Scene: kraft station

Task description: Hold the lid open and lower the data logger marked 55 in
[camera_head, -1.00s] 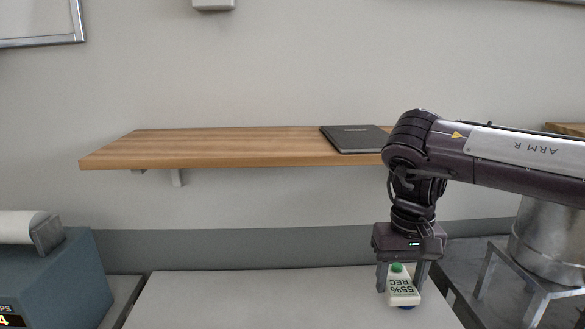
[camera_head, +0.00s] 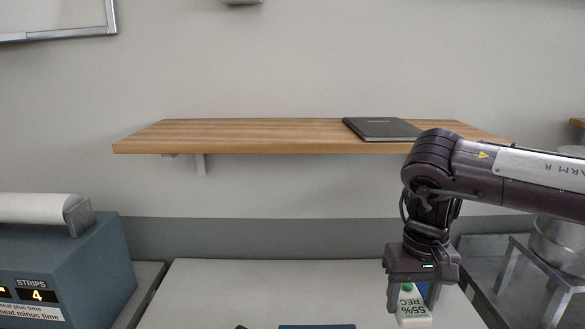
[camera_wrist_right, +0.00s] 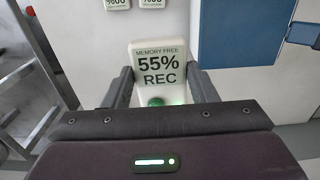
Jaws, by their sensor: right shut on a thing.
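The data logger (camera_head: 412,308) is a small white box with a green button and the words "55% REC". My right gripper (camera_head: 412,296) is shut on it above the white worktop, near the bottom of the head view. In the right wrist view the data logger (camera_wrist_right: 158,68) sits between the two fingers (camera_wrist_right: 160,88), its label reading "MEMORY FREE 55% REC". A blue flat thing (camera_head: 316,326) shows at the bottom edge of the head view; a large blue panel (camera_wrist_right: 240,30) shows in the wrist view. I cannot tell whether either is the lid.
Two more white labelled boxes (camera_wrist_right: 117,4) show at the top of the wrist view. A blue machine with a "STRIPS 4" display (camera_head: 65,270) stands at the left. A wooden shelf (camera_head: 250,136) holds a dark notebook (camera_head: 382,129). A metal pot (camera_head: 560,240) stands at the right.

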